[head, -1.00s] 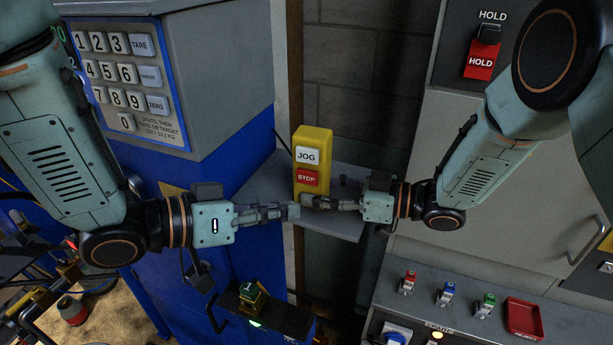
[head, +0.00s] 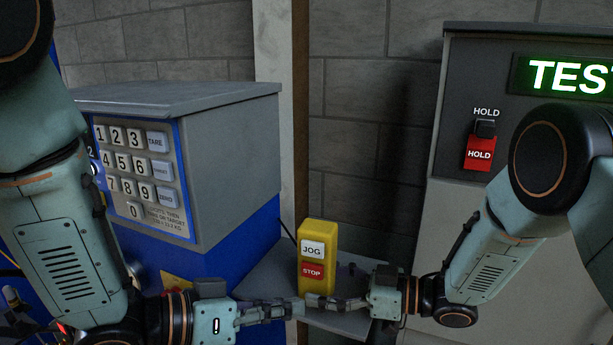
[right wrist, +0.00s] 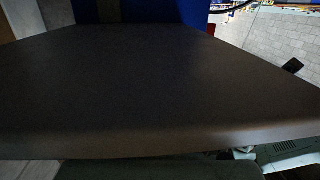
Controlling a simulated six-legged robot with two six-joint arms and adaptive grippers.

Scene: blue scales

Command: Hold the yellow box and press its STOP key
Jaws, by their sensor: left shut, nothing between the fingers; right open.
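The yellow box (head: 331,258) stands upright on a grey shelf (head: 258,281) in the head view. Its white JOG key (head: 313,249) is above its red STOP key (head: 313,271); both face me uncovered. My left gripper (head: 298,309) is shut and empty, its tips just below the box's lower left in the picture. My right gripper (head: 314,302) is open and comes from the right, its fingers across the box's foot. I cannot tell whether either touches the box. The right wrist view shows a broad dark grey surface (right wrist: 150,85) close up, without box or keys.
A grey and blue scale cabinet with a number keypad (head: 135,165) stands left of the box. A brick wall (head: 360,140) is behind.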

